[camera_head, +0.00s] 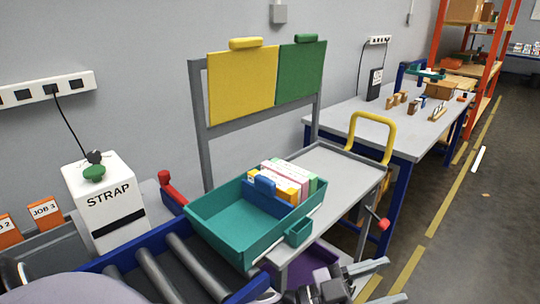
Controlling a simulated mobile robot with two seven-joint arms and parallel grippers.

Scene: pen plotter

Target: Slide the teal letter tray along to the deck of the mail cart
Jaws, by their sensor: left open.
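The teal letter tray (215,231) is in the middle of the head view, with a small teal box-like grip (299,232) on its near right side. Its left end is over the roller conveyor (155,273), and its right part lies over the grey deck of the mail cart (345,172). Blue, yellow, pink and green items (285,182) stand in its right half. My left gripper (392,280) is open and empty at the bottom, to the right of and below the tray grip, apart from it. My right gripper does not show.
The cart has a yellow handle (371,125) at its far end and a red knob (377,221) on its side. A frame with yellow and green panels (243,84) stands behind the tray. A white STRAP box (103,200) is left. Bare deck lies beyond the tray.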

